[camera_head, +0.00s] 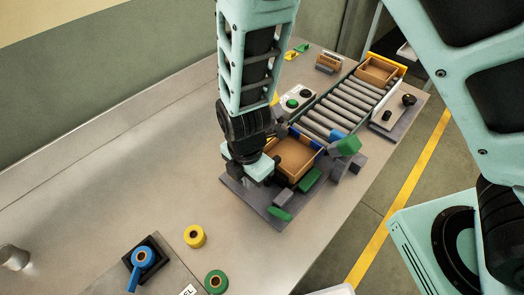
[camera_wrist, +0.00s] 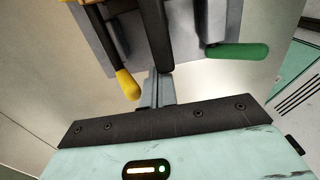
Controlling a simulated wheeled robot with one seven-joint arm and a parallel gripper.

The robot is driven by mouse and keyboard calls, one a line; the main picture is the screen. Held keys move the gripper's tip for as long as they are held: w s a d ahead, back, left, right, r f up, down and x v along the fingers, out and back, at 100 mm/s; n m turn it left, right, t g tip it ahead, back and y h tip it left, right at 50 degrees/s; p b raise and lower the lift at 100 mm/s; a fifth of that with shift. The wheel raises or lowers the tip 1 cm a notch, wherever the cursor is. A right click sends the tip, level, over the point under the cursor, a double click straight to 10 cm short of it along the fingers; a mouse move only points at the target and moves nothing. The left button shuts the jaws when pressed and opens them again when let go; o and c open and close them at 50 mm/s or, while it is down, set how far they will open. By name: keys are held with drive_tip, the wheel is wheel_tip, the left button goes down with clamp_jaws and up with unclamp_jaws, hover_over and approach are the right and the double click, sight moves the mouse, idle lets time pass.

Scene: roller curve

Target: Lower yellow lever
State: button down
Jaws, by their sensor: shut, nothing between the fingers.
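The yellow lever (camera_wrist: 128,84) shows in the wrist view as a rounded yellow grip on a dark arm. A green-handled lever (camera_wrist: 237,51) is to its right, on the same grey plate. My gripper (camera_wrist: 157,60) is shut and empty; its dark fingers are between the two handles, close to the right of the yellow grip in the picture. I cannot tell whether they touch it. In the head view my gripper (camera_head: 262,180) is low over the near end of the roller unit and hides the yellow lever there.
A brown tray (camera_head: 294,158) is just right of my gripper, with green handles (camera_head: 280,214) near it. The roller conveyor (camera_head: 345,105) runs back to another tray (camera_head: 377,70). Yellow (camera_head: 194,236) and green (camera_head: 215,281) rings lie at the front. The bench left of the gripper is clear.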

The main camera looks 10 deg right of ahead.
drive_tip(key=shift+w+a+p, duration=0.2)
drive_tip(key=shift+w+a, duration=0.25)
drive_tip(key=shift+w, duration=0.2)
drive_tip(key=shift+w+a+p, duration=0.15)
drive_tip(key=shift+w+a, duration=0.25)
drive_tip(key=shift+w, duration=0.25)
drive_tip(key=shift+w+a, duration=0.3)
drive_tip(key=shift+w, duration=0.15)
drive_tip(key=shift+s+d+r+p, duration=0.1)
drive_tip(key=shift+s+r+p, duration=0.1)
drive_tip(key=shift+r+p, duration=1.1)
drive_tip(key=shift+s+d+r+p, duration=0.15)
drive_tip(key=shift+r+p, duration=0.8)
drive_tip(key=shift+r, duration=0.75)
drive_tip(key=shift+s+d+r+p, duration=0.1)
drive_tip(key=shift+s+r+p, duration=0.1)
drive_tip(key=shift+r+p, duration=1.1)
drive_tip(key=shift+r, duration=0.2)
